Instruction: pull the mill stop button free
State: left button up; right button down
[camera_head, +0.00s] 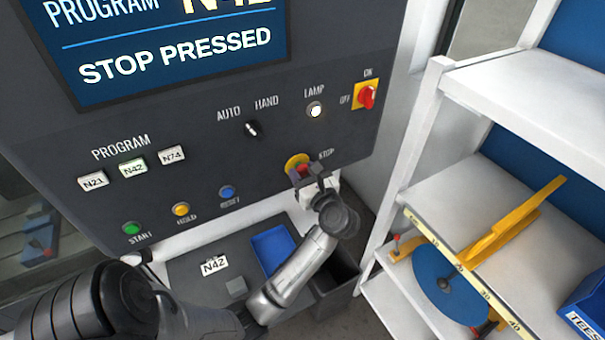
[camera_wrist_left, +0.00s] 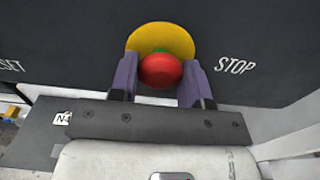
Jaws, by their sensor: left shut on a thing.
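The red stop button (camera_head: 301,168) sits on its round yellow plate (camera_head: 294,160) at the lower right of the dark panel, beside the word STOP. In the left wrist view the red button (camera_wrist_left: 160,72) lies between my two fingers, in front of the yellow plate (camera_wrist_left: 160,36). A thin green band shows behind the red head. My left gripper (camera_head: 309,175) is at the panel and shut on the button; it also shows in the left wrist view (camera_wrist_left: 160,80). The screen (camera_head: 175,50) reads STOP PRESSED. My right gripper is not in view.
Green start (camera_head: 131,228), yellow hold (camera_head: 181,209) and blue reset (camera_head: 227,192) buttons are left of the stop button. A red switch (camera_head: 366,96) and a lit lamp (camera_head: 315,110) are above. White shelving (camera_head: 470,195) stands close on the right. A blue tray (camera_head: 273,250) lies below.

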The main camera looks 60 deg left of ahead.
pick_arm(q)
jog(key=shift+d, duration=0.15)
jog(key=o, duration=1.3)
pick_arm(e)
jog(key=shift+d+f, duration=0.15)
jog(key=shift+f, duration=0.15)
pick_arm(q)
jog(key=shift+d+f, duration=0.1)
jog(key=shift+d, duration=0.15)
jog(key=d+b, duration=0.4)
jog(key=d, duration=0.7)
jog(key=shift+d+b, duration=0.25)
jog(key=shift+b, duration=0.15)
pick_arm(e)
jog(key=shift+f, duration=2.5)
